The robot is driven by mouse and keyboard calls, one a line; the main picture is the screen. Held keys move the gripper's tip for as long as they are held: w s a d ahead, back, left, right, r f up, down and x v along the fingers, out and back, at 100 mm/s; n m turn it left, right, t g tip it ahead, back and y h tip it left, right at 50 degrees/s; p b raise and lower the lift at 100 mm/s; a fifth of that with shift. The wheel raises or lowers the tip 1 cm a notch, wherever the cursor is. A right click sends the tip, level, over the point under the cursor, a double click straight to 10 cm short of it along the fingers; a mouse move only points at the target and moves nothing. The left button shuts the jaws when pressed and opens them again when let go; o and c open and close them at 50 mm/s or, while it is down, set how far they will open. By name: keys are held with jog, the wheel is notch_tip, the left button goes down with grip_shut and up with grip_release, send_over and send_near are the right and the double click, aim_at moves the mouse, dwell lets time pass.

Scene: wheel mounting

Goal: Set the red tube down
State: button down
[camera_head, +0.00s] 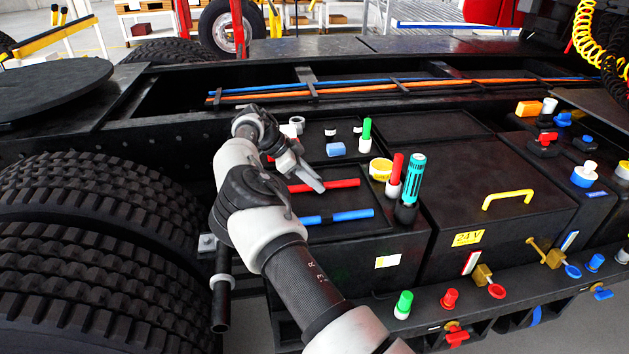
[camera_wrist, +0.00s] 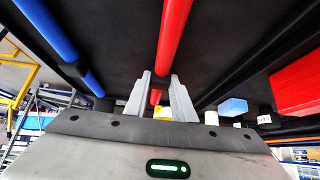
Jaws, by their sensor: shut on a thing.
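The red tube (camera_head: 338,184) lies level over the black box top (camera_head: 395,225) on the vehicle's side. My gripper (camera_head: 318,184) reaches down to it from behind. In the wrist view the red tube (camera_wrist: 173,40) runs between the two pale fingers of my gripper (camera_wrist: 160,98), which is shut on it. I cannot tell whether the tube touches the surface or hangs just above it. The blue tube (camera_head: 345,216) lies roughly parallel, nearer the front edge; it also shows at the left of the wrist view (camera_wrist: 48,32).
A blue block (camera_head: 336,149), a green-topped white cylinder (camera_head: 366,134), a yellow round piece (camera_head: 380,169), a red-topped cylinder (camera_head: 394,175) and a teal bottle (camera_head: 414,180) stand close by. A yellow handle (camera_head: 507,198) rises on the right box. Large tires (camera_head: 85,260) are at left.

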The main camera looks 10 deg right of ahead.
jog(key=c, duration=1.5)
grip_release()
jog(key=shift+f, duration=0.1)
